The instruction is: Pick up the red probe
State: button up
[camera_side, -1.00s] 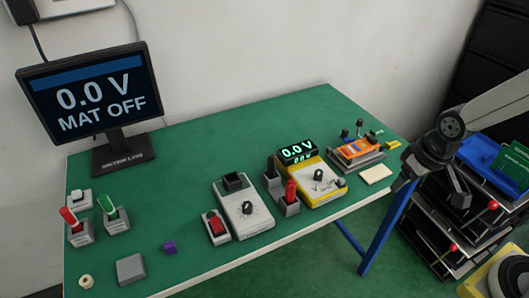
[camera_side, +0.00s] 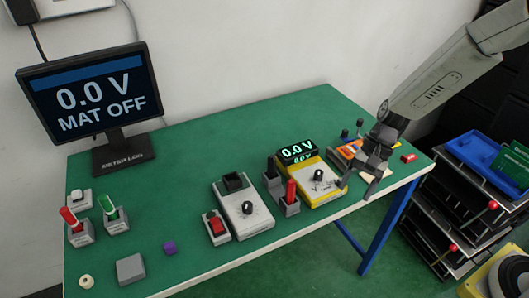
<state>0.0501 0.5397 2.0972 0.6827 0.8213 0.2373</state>
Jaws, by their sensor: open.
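The red probe (camera_side: 291,191) stands upright in a grey holder (camera_side: 290,209), left of the yellow multimeter (camera_side: 322,192). A black probe (camera_side: 270,168) stands in the same holder, behind it. My gripper (camera_side: 356,191) is open and empty, pointing down near the right end of the table. It is to the right of the yellow multimeter and apart from the red probe. It partly hides the orange board (camera_side: 347,149) behind it.
A white box with a knob (camera_side: 240,207) and a red switch (camera_side: 216,226) stand left of the holder. A pale pad (camera_side: 376,189) lies below my gripper. The table's back middle is clear.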

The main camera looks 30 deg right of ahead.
aim_at(286, 195)
jog(key=w+a+f+m+y, duration=0.1)
jog(key=w+m+y, duration=0.1)
jog(key=w, duration=0.1)
jog(key=w+a+f+m+y, duration=0.2)
jog(key=w+m, duration=0.1)
jog(key=w+a+f+m+t+y, duration=0.1)
jog(key=w+a+m+y, duration=0.1)
jog(key=w+y, duration=0.1)
jog(key=shift+a+f, duration=0.1)
jog(key=shift+f, duration=0.05)
jog(key=shift+w+a+f+m+t+y, duration=0.1)
jog(key=shift+w+m+t+y, duration=0.05)
jog(key=shift+w+m+y, duration=0.15)
jog(key=shift+w+a+f+m+t+y, duration=0.1)
jog(key=shift+w+m+t+y, duration=0.1)
jog(key=shift+w+m, duration=0.2)
jog(key=shift+x, duration=3.85)
jog(key=shift+s, duration=0.1)
grip_shut()
